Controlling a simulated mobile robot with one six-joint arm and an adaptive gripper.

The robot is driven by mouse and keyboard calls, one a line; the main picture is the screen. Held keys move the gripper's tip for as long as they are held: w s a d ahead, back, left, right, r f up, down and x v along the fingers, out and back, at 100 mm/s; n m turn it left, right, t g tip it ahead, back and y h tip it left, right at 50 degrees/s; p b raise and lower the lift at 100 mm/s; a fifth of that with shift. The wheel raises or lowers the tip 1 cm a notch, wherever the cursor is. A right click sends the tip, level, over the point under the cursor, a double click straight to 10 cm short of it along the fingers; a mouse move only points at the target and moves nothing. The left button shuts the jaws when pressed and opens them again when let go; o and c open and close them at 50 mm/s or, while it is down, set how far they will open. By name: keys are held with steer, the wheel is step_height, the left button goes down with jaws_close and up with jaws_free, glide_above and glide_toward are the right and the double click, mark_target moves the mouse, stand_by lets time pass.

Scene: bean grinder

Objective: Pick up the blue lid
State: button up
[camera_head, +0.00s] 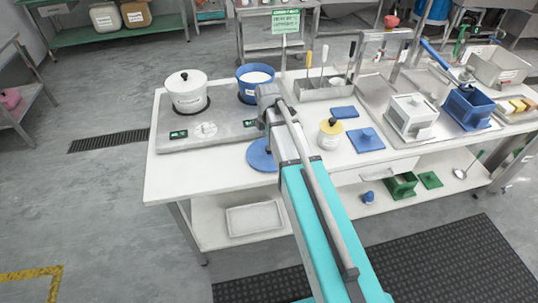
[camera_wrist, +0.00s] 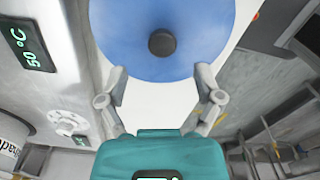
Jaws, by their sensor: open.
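The round blue lid (camera_head: 260,155) lies on the white table at the front edge of the grey heating unit, partly hidden behind my arm. In the wrist view the blue lid (camera_wrist: 160,15) fills the top middle, with its dark knob (camera_wrist: 162,43) facing the camera. My gripper (camera_wrist: 161,73) is open and empty. Its two fingertips show on either side of the lid's lower part, with the knob centred between and beyond them. I cannot tell how high the fingers are above the lid. In the head view my arm hides the fingers.
The grey heating unit (camera_head: 165,143) carries a white lidded pot (camera_head: 187,95) and a blue pot (camera_head: 247,90). Right of my arm stand a small white jar with a yellow top (camera_head: 330,133), flat square blue pieces (camera_head: 366,140), and white and blue grinder boxes (camera_head: 411,118).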

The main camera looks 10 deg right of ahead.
mark_target(269, 148)
steer(key=shift+f, duration=0.15)
steer(key=shift+s+f+b, duration=0.1)
steer(key=shift+f+b, duration=2.4)
steer(key=shift+b, duration=0.05)
jaws_close()
